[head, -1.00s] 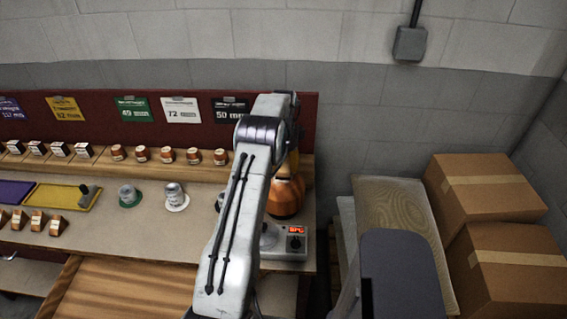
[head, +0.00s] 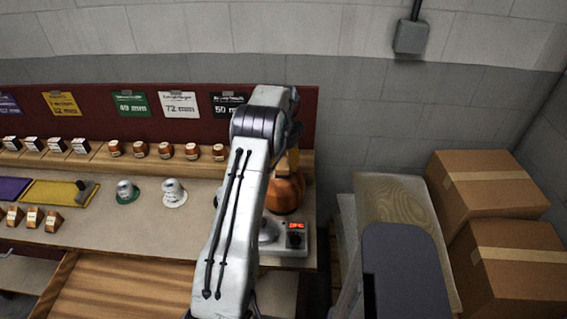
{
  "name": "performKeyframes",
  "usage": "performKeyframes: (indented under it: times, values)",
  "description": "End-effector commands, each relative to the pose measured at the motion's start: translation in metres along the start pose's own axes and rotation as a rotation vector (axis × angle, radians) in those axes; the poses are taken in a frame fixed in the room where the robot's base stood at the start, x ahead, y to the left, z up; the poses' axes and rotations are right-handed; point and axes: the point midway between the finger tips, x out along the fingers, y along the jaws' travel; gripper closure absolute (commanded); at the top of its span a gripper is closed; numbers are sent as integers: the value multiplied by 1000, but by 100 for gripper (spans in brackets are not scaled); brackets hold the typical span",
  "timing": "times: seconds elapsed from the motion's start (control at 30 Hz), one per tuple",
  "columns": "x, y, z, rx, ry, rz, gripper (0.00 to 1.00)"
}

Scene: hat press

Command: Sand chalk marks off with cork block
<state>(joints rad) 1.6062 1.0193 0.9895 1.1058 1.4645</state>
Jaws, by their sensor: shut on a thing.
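My gripper (head: 294,136) is at the far end of my raised arm, near the right end of the bench, and is mostly hidden behind the arm. It is shut on a tan-orange block, seemingly the cork block (head: 293,160), of which only a little shows. No chalk marks can be made out on the visible side.
Several small blocks line the back ledge. Cardboard boxes (head: 488,185) stand at the right.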

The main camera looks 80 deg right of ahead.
Motion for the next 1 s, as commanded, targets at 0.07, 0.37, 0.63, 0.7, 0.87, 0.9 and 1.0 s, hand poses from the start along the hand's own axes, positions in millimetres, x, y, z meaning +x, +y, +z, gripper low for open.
performKeyframes:
  times: [0.07, 0.37, 0.63, 0.7, 0.87, 0.9, 1.0]
  values:
    - [7, 7, 0, 0, -1, 11, 78]
    - [8, 16, 0, 0, -2, 16, 78]
    - [8, 36, 0, 1, -2, 16, 78]
    - [7, 40, 0, 1, -2, 17, 78]
    - [5, 48, 0, 1, -2, 16, 78]
    - [5, 49, 0, 1, -2, 17, 78]
    - [4, 50, 1, 0, -2, 17, 78]
